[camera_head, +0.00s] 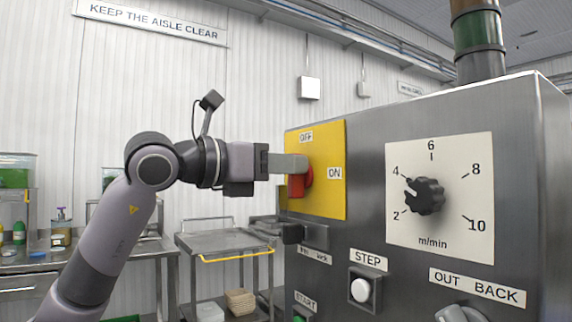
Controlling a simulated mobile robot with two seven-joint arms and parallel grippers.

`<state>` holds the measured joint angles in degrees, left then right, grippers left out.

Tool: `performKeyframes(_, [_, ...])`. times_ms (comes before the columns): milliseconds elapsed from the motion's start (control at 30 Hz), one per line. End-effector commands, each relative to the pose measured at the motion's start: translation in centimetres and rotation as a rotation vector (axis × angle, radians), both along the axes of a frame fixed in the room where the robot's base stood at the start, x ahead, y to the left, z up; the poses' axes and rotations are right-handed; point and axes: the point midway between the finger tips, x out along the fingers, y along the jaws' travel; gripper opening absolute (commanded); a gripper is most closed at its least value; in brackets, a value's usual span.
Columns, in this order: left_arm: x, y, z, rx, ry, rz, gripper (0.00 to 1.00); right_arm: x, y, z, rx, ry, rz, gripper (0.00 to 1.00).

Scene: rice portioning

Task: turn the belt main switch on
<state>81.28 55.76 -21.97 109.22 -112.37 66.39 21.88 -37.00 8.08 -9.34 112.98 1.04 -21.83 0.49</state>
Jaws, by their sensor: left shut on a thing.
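The belt main switch is a red rotary handle (297,186) on a yellow plate (328,198) on the left part of the steel cabinet front. The plate has an OFF label (306,137) at the top and an ON label (334,173) at the right. My left gripper (293,164) reaches in from the left and is shut on the red handle. Its fingers cover the handle's upper part, so I cannot tell exactly which way the handle points. My right gripper is not in view.
The steel cabinet (359,238) also carries a black speed dial (425,196), a white STEP button (360,290) and an OUT/BACK selector (460,313). A dark block (291,233) juts out below the yellow plate. A cart (215,243) stands behind.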

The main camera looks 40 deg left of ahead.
Motion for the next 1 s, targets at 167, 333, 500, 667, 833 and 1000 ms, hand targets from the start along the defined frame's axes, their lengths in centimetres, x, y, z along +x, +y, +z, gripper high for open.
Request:
performKeyframes(167, [0.0, -0.1, 0.0, 0.034, -0.013, 0.0, 0.0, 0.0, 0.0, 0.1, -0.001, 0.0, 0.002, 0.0])
performKeyframes(333, [-0.1, -0.2, 0.0, 0.115, -0.046, 0.001, 0.0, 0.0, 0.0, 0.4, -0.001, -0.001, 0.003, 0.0])
performKeyframes(500, [-0.2, -0.4, 0.0, 0.241, -0.098, 0.0, 0.0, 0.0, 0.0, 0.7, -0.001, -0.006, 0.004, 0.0])
performKeyframes(667, [-0.3, -0.6, -0.1, 0.381, -0.156, 0.001, 0.0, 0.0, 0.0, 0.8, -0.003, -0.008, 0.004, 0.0])
performKeyframes(833, [-0.4, -0.9, -0.3, 0.531, -0.216, 0.001, 0.0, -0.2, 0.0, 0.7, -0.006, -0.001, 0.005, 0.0])
performKeyframes(1000, [-0.4, -1.1, -0.5, 0.679, -0.28, 0.0, 0.0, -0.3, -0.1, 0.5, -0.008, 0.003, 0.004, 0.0])
